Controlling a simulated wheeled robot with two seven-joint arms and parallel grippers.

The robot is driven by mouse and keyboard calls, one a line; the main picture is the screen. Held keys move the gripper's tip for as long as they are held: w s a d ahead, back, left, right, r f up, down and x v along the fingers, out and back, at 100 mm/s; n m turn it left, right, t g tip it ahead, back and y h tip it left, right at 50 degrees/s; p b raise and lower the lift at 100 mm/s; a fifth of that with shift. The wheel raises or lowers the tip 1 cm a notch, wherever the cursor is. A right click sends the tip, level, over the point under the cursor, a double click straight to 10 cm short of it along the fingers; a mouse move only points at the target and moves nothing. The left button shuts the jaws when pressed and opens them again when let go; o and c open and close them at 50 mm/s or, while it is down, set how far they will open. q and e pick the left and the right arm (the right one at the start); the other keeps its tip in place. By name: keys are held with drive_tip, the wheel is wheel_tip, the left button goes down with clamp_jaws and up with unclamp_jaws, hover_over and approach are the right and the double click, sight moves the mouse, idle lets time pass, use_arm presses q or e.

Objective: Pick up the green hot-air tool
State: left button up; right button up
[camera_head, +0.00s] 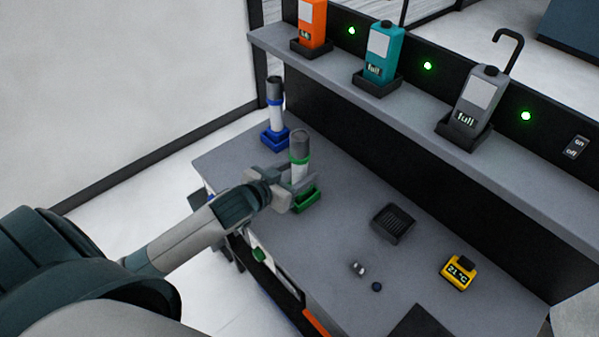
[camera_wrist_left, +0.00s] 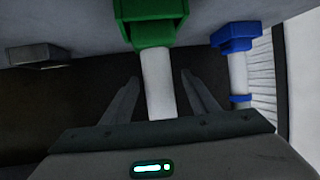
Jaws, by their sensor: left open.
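The green hot-air tool (camera_head: 299,163) stands upright in its green holder (camera_head: 305,202) on the grey bench. It has a white body, a green ring and a dark grey top. My left gripper (camera_head: 296,183) is at the tool's body, just above the holder. In the left wrist view the white body (camera_wrist_left: 158,82) lies between the two open fingers of the left gripper (camera_wrist_left: 158,88), with a gap on each side. The green holder (camera_wrist_left: 150,25) shows beyond the fingertips. My right gripper is not in view.
A blue-ringed tool (camera_head: 276,112) stands in a blue holder (camera_head: 275,137) close behind. A black tray (camera_head: 393,223) and a yellow temperature display (camera_head: 457,272) sit to the right. Orange, teal and grey bottles stand on the shelf (camera_head: 408,109). The bench between holder and tray is clear.

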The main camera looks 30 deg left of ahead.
sight(306, 167)
use_arm(q)
drive_tip(key=shift+w+d, duration=0.1)
drive_tip(key=shift+w, duration=0.35)
drive_tip(key=p+x, duration=0.1)
drive_tip(key=x, duration=0.1)
drive_tip(key=shift+w+d+p, duration=0.1)
drive_tip(key=shift+w+p, duration=0.3)
drive_tip(key=shift+w+f, duration=0.35)
drive_tip(key=shift+w, duration=0.05)
drive_tip(key=shift+c, duration=1.3)
drive_tip(key=shift+r, duration=0.1)
clamp_jaws()
drive_tip(key=shift+r, duration=0.1)
